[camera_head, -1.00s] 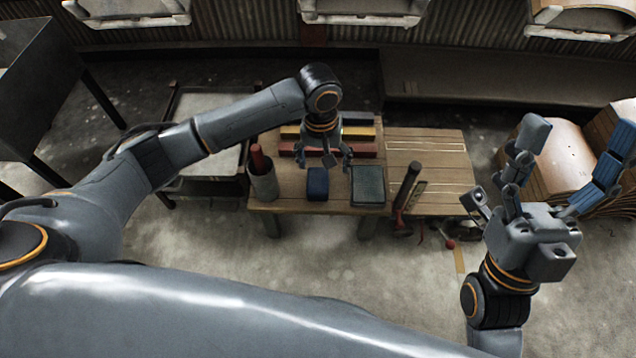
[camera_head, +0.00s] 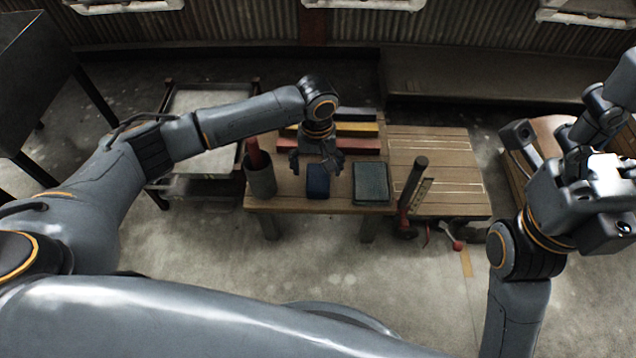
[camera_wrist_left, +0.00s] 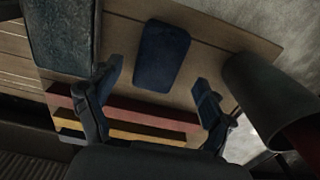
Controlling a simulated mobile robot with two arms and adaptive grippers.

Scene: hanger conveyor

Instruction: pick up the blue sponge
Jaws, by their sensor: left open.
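The blue sponge (camera_head: 318,181) lies on the wooden table (camera_head: 420,211), between the grey cup and the dark grey-green block. In the left wrist view the sponge (camera_wrist_left: 161,56) is upper middle, just beyond the fingertips and apart from them. My left gripper (camera_head: 317,163) is above the table, pointing down behind the sponge; it is open and empty, its two fingers spread in the left wrist view (camera_wrist_left: 157,84).
A grey cup (camera_head: 261,180) with a red-handled item stands left of the sponge. A grey-green block (camera_head: 371,183) lies close on its right. Red, yellow and dark bars (camera_head: 355,129) lie behind. A dark-handled tool (camera_head: 411,190) is at the table's front edge. The right tabletop is mostly clear.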

